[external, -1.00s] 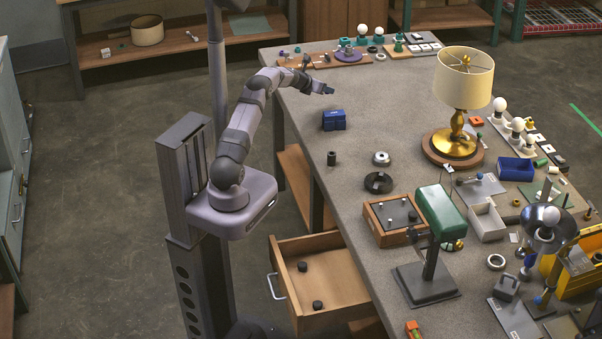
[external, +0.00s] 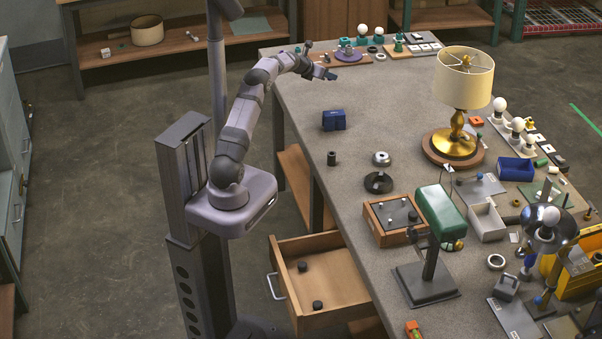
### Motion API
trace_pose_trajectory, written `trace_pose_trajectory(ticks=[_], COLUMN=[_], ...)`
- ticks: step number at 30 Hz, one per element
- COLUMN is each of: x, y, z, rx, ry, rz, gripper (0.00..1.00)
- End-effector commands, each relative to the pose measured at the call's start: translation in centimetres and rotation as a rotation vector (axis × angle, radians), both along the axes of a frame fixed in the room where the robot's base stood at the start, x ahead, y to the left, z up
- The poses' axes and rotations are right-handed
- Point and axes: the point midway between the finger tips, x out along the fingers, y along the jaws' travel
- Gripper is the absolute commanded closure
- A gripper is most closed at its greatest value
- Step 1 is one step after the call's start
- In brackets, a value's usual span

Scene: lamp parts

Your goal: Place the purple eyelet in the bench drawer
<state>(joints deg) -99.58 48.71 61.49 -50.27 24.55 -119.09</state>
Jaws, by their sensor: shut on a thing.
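My gripper (external: 329,75) is above the far left part of the workbench, just in front of the wooden parts boards. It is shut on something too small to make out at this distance. I cannot pick out the purple eyelet anywhere with certainty. The bench drawer (external: 345,280) is pulled open at the bench's left side, near the bottom of the view. Two small dark round pieces lie in it, and the rest of its floor is bare.
A blue box (external: 334,120), a dark cylinder (external: 331,158) and a black disc (external: 378,182) stand on the bench (external: 300,105). A wooden box (external: 392,218) and a green-headed lamp (external: 440,215) stand near the drawer. A cream-shaded lamp (external: 464,78) stands at right.

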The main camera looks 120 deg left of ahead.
Motion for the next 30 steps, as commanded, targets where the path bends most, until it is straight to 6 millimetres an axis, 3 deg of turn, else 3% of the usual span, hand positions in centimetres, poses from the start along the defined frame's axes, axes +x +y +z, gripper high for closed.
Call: trace_pose_trajectory(ticks=[8,14,21,30], x=[6.9,14.8,23.4,31.4], y=[-3.0,-8.0,-16.1,-28.5], z=[-0.7,-1.3,-1.7,-1.9], rx=[-0.003,-0.003,-0.002,0.000], ry=[-0.002,-0.004,-0.003,-0.001], rz=[-0.180,-0.415,-0.725,-1.123], gripper=[0.99,0.99,0.99,0.99])
